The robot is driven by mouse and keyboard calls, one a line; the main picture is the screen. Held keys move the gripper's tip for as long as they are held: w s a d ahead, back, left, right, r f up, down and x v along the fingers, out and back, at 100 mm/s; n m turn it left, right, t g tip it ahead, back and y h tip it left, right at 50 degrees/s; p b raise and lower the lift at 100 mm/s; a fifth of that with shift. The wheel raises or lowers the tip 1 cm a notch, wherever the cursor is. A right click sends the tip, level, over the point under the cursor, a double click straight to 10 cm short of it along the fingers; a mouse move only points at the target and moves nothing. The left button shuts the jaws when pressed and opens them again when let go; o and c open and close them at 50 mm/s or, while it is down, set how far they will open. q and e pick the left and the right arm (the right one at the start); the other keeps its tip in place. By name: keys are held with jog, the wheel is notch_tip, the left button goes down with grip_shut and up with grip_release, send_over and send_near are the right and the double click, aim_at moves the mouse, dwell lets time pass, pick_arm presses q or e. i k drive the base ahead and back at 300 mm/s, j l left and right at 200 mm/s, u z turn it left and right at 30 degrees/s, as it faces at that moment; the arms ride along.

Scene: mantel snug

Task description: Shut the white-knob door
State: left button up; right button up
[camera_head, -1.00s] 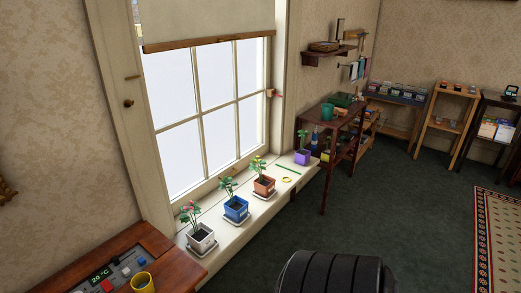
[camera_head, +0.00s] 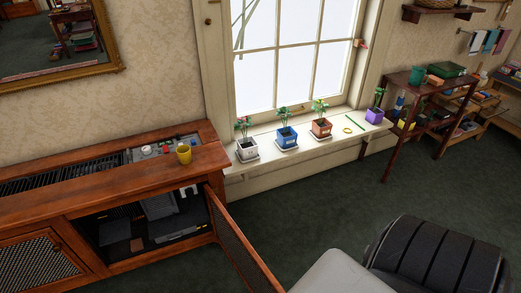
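A low brown wooden cabinet (camera_head: 120,185) stands against the wall at the left. Its right-hand door (camera_head: 240,245) stands wide open, swung out toward me, and runs off the bottom edge of the view. No white knob shows on the part of this door that I see. The compartment (camera_head: 140,222) behind it is open to view, with dark and grey box-like items inside. The left-hand door (camera_head: 35,262) has a mesh panel, is shut, and bears a small dark knob. Neither of my grippers is in view.
Several potted plants line the white windowsill (camera_head: 300,150) to the right. A dark red shelf table (camera_head: 420,125) stands beyond.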

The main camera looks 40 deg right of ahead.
aim_at(257, 278)
jog(key=k+l+u, duration=0.1)
jog(key=l, duration=0.35)
jog(key=k+l, duration=0.3)
jog(key=k+l+u, duration=0.15)
jog(key=l, duration=0.35)
jog(key=k, duration=0.1)
